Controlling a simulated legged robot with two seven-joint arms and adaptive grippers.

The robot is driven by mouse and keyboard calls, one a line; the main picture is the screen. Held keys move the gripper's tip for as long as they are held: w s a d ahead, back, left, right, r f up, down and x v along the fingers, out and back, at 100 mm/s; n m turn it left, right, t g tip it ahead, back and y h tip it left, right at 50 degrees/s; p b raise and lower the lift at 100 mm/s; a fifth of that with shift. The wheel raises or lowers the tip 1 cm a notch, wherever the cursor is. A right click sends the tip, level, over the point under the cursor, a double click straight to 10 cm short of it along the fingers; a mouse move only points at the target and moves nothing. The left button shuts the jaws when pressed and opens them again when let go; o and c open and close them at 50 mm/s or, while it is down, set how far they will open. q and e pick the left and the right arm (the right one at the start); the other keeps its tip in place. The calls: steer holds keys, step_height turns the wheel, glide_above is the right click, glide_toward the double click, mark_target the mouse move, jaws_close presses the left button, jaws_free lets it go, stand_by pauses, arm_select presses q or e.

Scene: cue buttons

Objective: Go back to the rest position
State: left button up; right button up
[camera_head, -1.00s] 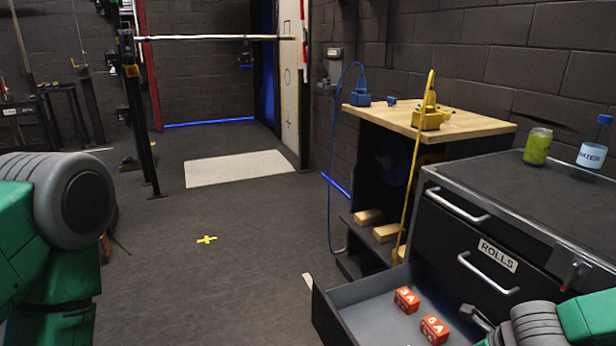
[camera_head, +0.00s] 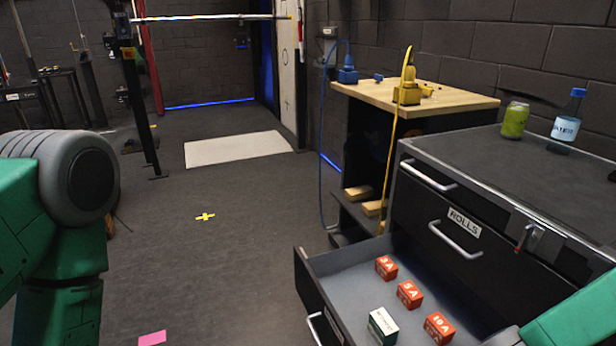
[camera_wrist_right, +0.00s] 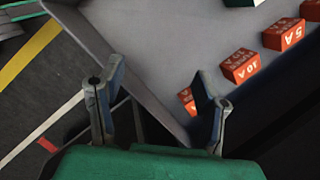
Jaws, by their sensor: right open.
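My right gripper (camera_wrist_right: 155,95) is open with nothing between its fingers in the right wrist view. The wall of an open drawer (camera_wrist_right: 120,75) runs behind the fingers; I cannot tell how far apart they are. In the head view my right arm (camera_head: 575,318) shows at the lower right, its gripper out of frame. My left arm (camera_head: 60,220) is at the left edge, and its gripper is not in view.
The open drawer (camera_head: 345,258) of the dark cabinet (camera_head: 475,155) holds red boxes (camera_head: 386,267) and a green-white box (camera_head: 382,325). A green can (camera_head: 514,120) and a water bottle (camera_head: 567,115) stand on top.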

steer(key=s+f+n+g+h, duration=0.1)
steer(key=s+n+g, duration=0.1)
steer(key=s+n, duration=1.7)
steer(key=n, duration=0.4)
steer(key=shift+d+f+g, duration=0.3)
steer(key=shift+d, duration=0.1)
steer(key=shift+w+a, duration=0.2)
steer(key=shift+d, duration=0.1)
